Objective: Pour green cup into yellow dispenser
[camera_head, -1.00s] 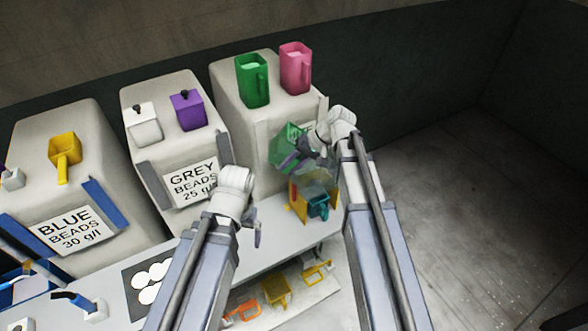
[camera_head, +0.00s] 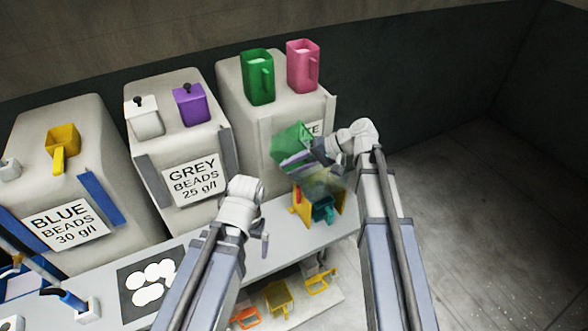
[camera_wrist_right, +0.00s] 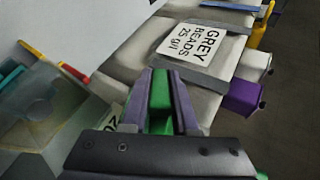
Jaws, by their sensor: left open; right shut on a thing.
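My right gripper (camera_wrist_right: 160,110) is shut on a green cup (camera_head: 292,143), gripping its green handle in the right wrist view (camera_wrist_right: 160,90). The cup is tilted and held above the dispenser. The yellow dispenser (camera_head: 299,205) stands at the right end of the bench, with yellow side parts, a cloudy clear upper part and a teal cup in its front. The gripper hides part of the cup's mouth, and I cannot tell whether beads are flowing. My left gripper (camera_head: 264,228) is open and empty above the bench, left of the dispenser.
Another green cup (camera_head: 257,78) and a pink cup (camera_head: 302,66) stand on the bin behind. A purple box (camera_head: 190,106) and a white box (camera_head: 143,118) sit on the grey-beads bin. Coloured holders lie on a lower shelf. Floor at right is clear.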

